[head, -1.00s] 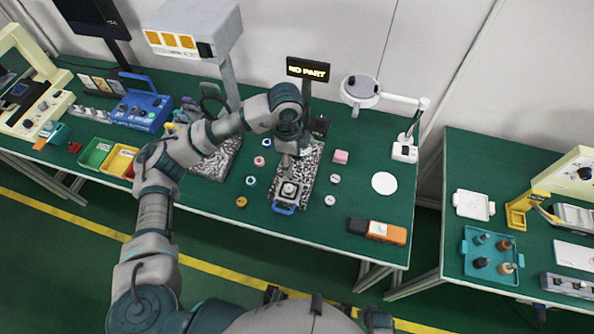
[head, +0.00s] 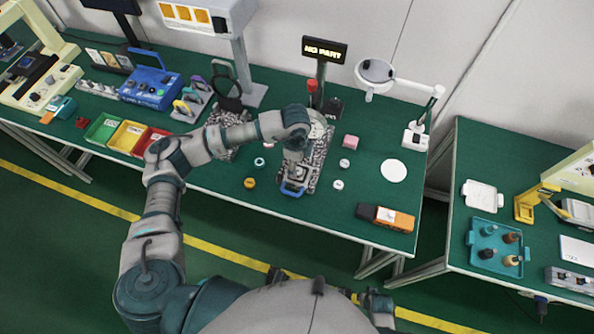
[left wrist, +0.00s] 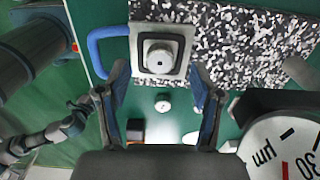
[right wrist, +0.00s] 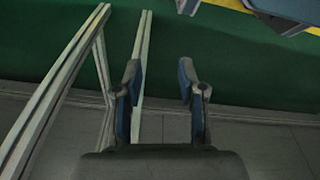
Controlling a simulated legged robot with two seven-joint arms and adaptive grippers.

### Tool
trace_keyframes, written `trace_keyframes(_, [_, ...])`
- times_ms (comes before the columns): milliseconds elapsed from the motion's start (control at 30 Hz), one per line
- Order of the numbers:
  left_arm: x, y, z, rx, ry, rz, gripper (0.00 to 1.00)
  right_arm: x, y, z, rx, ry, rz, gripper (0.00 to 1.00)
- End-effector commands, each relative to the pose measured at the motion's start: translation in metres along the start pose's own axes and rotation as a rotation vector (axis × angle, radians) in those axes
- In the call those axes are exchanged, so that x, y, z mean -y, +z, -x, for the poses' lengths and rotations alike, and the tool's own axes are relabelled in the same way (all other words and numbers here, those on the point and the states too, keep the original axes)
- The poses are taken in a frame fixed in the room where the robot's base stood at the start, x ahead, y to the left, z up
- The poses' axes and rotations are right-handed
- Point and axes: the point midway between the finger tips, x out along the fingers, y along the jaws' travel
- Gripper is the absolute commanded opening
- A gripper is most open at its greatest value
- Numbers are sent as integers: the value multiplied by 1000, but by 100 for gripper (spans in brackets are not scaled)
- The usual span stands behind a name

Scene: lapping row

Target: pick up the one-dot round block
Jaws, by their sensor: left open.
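Small round blocks lie on the green table on both sides of a speckled plate. Two white ones lie to its right, the nearer (head: 338,184) and the farther (head: 315,162). A yellow one (head: 249,183), a blue-and-white one (head: 259,162) and a pink one (head: 268,147) lie to its left. Their dots are too small to count. In the left wrist view a white round block (left wrist: 162,107) shows on the table between my fingers. My left gripper (left wrist: 158,72) is open and empty above the plate's edge. My right gripper (right wrist: 157,70) is open and empty over the floor.
The speckled plate (left wrist: 235,65) carries a square fixture (left wrist: 160,50) and a blue handle (left wrist: 97,48). A dial gauge (left wrist: 280,140) is close to my left gripper. A pink block (head: 350,142), white disc (head: 393,171) and orange-black box (head: 386,217) stand to the right.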

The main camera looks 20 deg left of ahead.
Motion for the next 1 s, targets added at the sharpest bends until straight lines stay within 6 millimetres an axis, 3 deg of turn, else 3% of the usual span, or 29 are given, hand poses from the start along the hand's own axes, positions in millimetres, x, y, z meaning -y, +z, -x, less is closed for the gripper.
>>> trace_keyframes(200, [0, -4, -33, 5, 2, -1, 66, 4, -5, 7, -3, -7, -3, 40])
trace_keyframes(400, [0, -5, -34, 5, -1, -2, 66, 3, -5, 12, -4, -5, -3, 40])
trace_keyframes(433, [0, -4, -34, 4, -1, -2, 63, 2, -4, 12, -2, -4, -3, 40])
trace_keyframes(700, [0, -1, -35, 0, 0, -2, 0, 0, 2, 9, 7, 0, -2, 40])
trace_keyframes(1000, [1, 0, -34, 8, 2, 2, 0, 2, -2, 9, 1, -4, -3, 40])
